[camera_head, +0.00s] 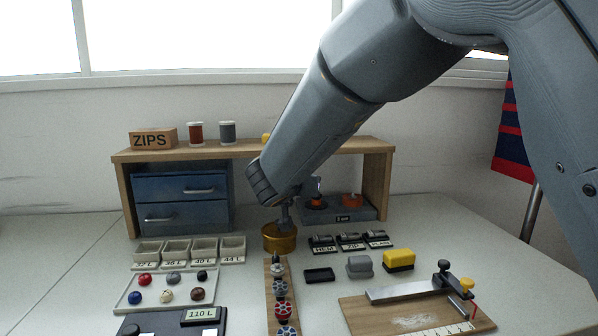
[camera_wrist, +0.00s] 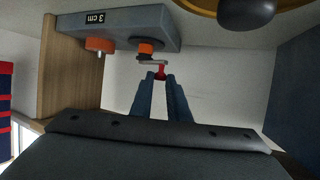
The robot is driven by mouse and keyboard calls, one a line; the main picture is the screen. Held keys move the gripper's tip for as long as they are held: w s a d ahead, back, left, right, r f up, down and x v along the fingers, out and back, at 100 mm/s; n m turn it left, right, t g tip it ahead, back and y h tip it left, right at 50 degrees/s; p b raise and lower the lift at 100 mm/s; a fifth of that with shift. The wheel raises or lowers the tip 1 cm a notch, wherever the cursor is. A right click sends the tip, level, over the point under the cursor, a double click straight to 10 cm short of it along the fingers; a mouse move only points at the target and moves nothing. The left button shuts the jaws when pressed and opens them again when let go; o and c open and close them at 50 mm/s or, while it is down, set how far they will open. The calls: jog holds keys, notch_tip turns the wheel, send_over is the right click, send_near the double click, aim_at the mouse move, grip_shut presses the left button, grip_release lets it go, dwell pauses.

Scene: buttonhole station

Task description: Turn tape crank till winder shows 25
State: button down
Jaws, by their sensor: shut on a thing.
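The tape winder (camera_head: 350,215) is a dark grey base at the right end of the shelf unit, with two orange parts on it. It also shows upside down in the wrist view (camera_wrist: 125,24), with a label that seems to read "3 cm". A small crank (camera_wrist: 152,63) with a red knob reaches out from the winder's orange hub (camera_wrist: 146,47). My gripper (camera_wrist: 160,78) has its fingertips shut on the red knob. In the head view my arm hides most of the gripper and the crank.
The shelf unit (camera_head: 124,157) stands close around the winder. Labelled stamps (camera_head: 350,242), a yellow block (camera_head: 399,259) and a cutting board (camera_head: 385,315) lie to the right. A button tray (camera_head: 130,295) is at left.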

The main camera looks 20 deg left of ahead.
jog(key=a+m+h+p, duration=0.1)
jog(key=h+p, duration=0.1)
jog(key=p, duration=0.4)
jog(key=shift+w+r+m, duration=0.1)
jog(key=shift+w+m, duration=0.05)
jog(key=shift+m, duration=0.25)
jog(key=shift+a+p, duration=0.1)
jog(key=shift+p, duration=0.75)
jog(key=shift+w, duration=0.1)
jog(key=c, duration=1.8)
grip_release()
jog(key=shift+o, duration=0.2)
jog(key=v, duration=0.7)
jog(key=shift+s+a, duration=0.15)
jog(key=shift+s, duration=0.3)
